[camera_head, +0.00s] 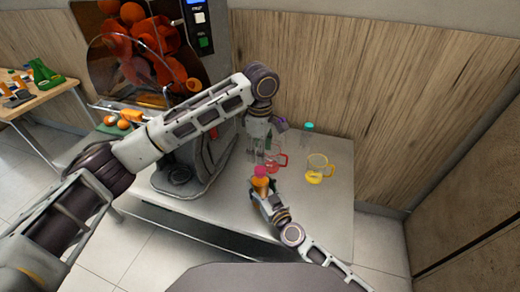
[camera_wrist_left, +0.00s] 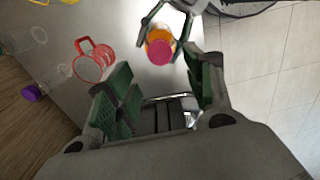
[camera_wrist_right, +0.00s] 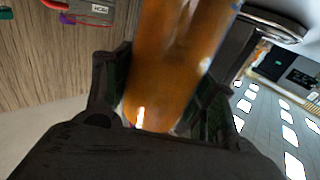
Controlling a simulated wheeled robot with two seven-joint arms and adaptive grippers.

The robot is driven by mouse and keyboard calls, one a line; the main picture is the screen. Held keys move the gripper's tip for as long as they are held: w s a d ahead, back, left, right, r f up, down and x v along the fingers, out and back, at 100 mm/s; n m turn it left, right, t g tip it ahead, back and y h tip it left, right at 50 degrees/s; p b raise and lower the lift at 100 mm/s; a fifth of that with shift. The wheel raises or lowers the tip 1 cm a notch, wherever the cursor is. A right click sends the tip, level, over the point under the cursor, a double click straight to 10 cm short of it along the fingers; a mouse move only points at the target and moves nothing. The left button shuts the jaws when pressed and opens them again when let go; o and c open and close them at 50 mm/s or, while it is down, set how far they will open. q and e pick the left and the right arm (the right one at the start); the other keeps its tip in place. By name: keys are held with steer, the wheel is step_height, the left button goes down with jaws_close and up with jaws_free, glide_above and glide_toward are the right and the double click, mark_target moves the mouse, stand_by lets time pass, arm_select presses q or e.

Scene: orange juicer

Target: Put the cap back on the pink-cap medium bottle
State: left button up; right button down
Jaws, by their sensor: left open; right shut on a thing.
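The medium bottle (camera_head: 261,184), filled with orange juice, stands in my right gripper (camera_head: 268,198). The pink cap (camera_head: 261,171) shows at the bottle's top; whether it is fully seated I cannot tell. In the left wrist view the pink cap (camera_wrist_left: 162,50) faces the camera, with the orange bottle (camera_wrist_left: 158,34) around and behind it. In the right wrist view the orange bottle (camera_wrist_right: 180,60) fills the space between my right fingers, and its cap is out of frame. My left gripper (camera_wrist_left: 160,88) is open and empty, apart from the cap.
A red-handled pitcher (camera_head: 276,162) stands close behind the bottle, and a yellow-handled pitcher (camera_head: 319,168) is to its right. A teal-capped bottle (camera_head: 307,132) and a purple-capped bottle (camera_wrist_left: 30,93) stand farther back. The juicer (camera_head: 190,160) is at the left. The counter's right front is clear.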

mark_target(260, 169)
arm_select(q)
steer(key=shift+f, duration=0.1)
stand_by(0.4)
steer(key=shift+f, duration=3.9)
